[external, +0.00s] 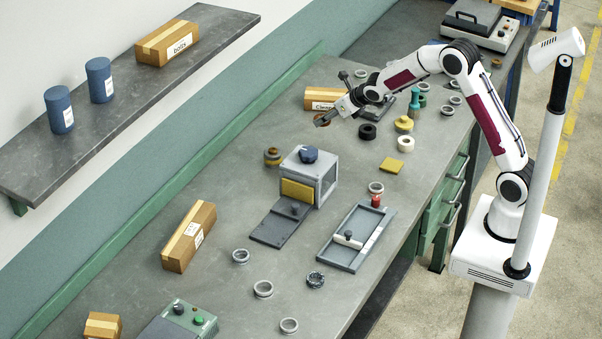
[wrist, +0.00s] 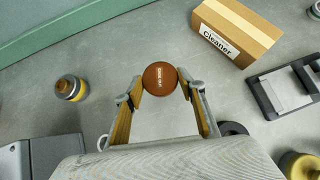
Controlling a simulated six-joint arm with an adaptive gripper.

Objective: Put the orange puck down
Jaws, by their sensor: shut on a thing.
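In the external view my gripper (external: 324,119) reaches over the far part of the bench, in front of the Cleaner box. The puck is mostly hidden there. I cannot tell exactly how high it is above the bench.
The Cleaner box (wrist: 238,32) is just beyond the puck to the right. A yellow-and-grey jar (wrist: 70,88) stands to the left. A black ring (external: 367,131) and a grey machine (external: 310,174) are nearby. Bare bench (wrist: 115,75) lies left of the puck.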

